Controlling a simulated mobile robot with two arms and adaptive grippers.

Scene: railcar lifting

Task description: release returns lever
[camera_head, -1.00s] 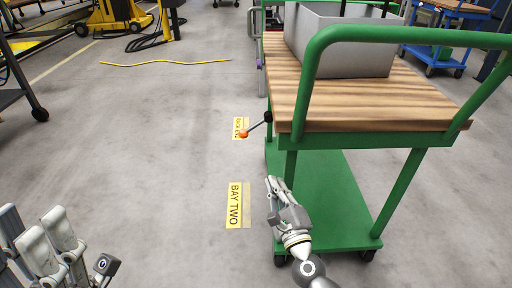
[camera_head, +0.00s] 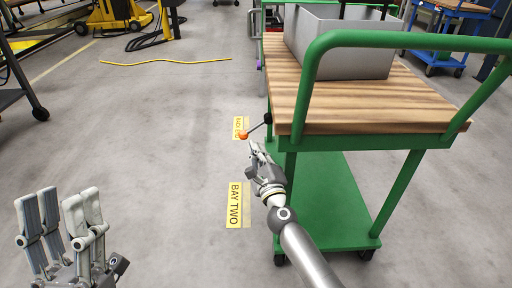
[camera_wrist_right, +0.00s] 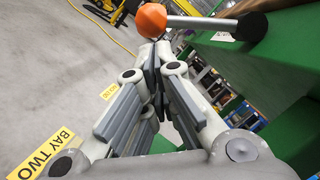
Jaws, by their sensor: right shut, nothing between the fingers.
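The lever, a grey rod with an orange knob (camera_head: 242,135), sticks out to the left from a black pivot on the near left corner of the green cart (camera_head: 330,195). In the right wrist view the orange knob (camera_wrist_right: 151,20) is just beyond my fingertips, with the rod running right to the black pivot. My right gripper (camera_head: 254,148) is shut and empty, just below the knob. I cannot tell whether the tips touch it. My left gripper (camera_head: 60,205) is at the lower left, fingers pointing up and spread, holding nothing.
The cart has a wooden top (camera_head: 390,100) bearing a grey bin (camera_head: 345,50) and a green push handle. A yellow BAY TWO label (camera_head: 237,204) is on the floor. A yellow cable (camera_head: 165,62) lies further back.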

